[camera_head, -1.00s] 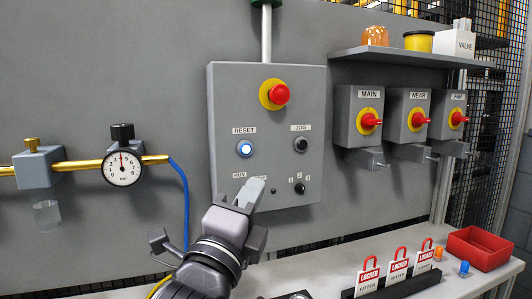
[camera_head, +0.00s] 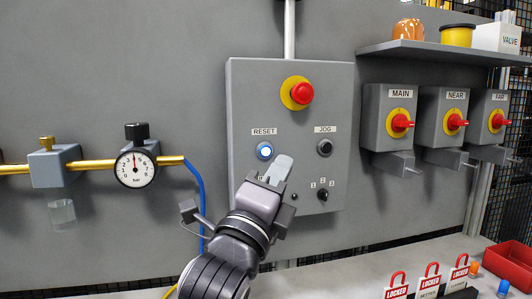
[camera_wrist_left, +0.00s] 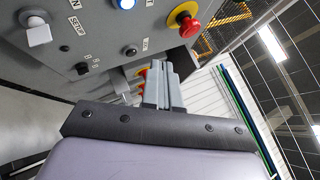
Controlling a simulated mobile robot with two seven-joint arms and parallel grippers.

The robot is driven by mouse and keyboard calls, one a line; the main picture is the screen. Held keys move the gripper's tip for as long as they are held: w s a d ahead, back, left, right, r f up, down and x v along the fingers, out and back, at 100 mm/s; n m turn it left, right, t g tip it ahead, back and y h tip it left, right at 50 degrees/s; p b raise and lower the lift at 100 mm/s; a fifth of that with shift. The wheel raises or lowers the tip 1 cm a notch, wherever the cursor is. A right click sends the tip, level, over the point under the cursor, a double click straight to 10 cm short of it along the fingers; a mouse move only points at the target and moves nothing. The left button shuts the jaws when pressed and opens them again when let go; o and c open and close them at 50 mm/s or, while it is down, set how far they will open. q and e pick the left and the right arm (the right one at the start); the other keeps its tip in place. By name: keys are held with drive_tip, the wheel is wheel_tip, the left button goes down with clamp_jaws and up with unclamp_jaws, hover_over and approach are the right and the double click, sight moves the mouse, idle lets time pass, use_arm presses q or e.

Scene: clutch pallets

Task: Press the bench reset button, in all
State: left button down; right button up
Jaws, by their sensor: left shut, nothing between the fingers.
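The reset button (camera_head: 265,150) glows blue-white under the RESET label on the grey control box (camera_head: 240,100). It also shows lit at the top of the left wrist view (camera_wrist_left: 124,3). My left gripper (camera_head: 281,165) is shut and empty. In the head view its fingertips appear just below and right of the reset button. I cannot tell the exact gap to the panel, but no contact shows. The gripper covers part of the box's lower left, including the run selector. In the left wrist view the closed fingers (camera_wrist_left: 160,85) point up toward the box. My right gripper is not in view.
A red emergency stop (camera_head: 301,93) sits above, and a black JOG button (camera_head: 324,147) to the right. Switch boxes MAIN (camera_head: 378,100), NEAR and FAR are further right under a shelf (camera_head: 430,48). A pressure gauge (camera_head: 135,168) is at left. Padlocks (camera_head: 397,285) stand on the bench.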

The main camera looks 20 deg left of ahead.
sight(265, 151)
use_arm(q)
drive_tip(key=shift+w+a, duration=0.65)
drive_tip(key=shift+w, duration=0.3)
drive_tip(key=shift+w+a, duration=0.6)
drive_tip(key=shift+w, duration=0.3)
drive_tip(key=shift+w+a, duration=0.65)
drive_tip(key=shift+w, duration=0.3)
drive_tip(key=shift+w+a+p, duration=0.2)
drive_tip(key=shift+w+p, duration=0.05)
drive_tip(key=shift+p, duration=0.15)
drive_tip(key=shift+w+a, duration=0.3)
drive_tip(key=shift+w, duration=0.15)
idle(0.5)
drive_tip(key=shift+s, duration=0.1)
drive_tip(key=shift+s+d+p, duration=0.4)
drive_tip(key=shift+s+d, duration=0.05)
drive_tip(key=shift+s, duration=0.2)
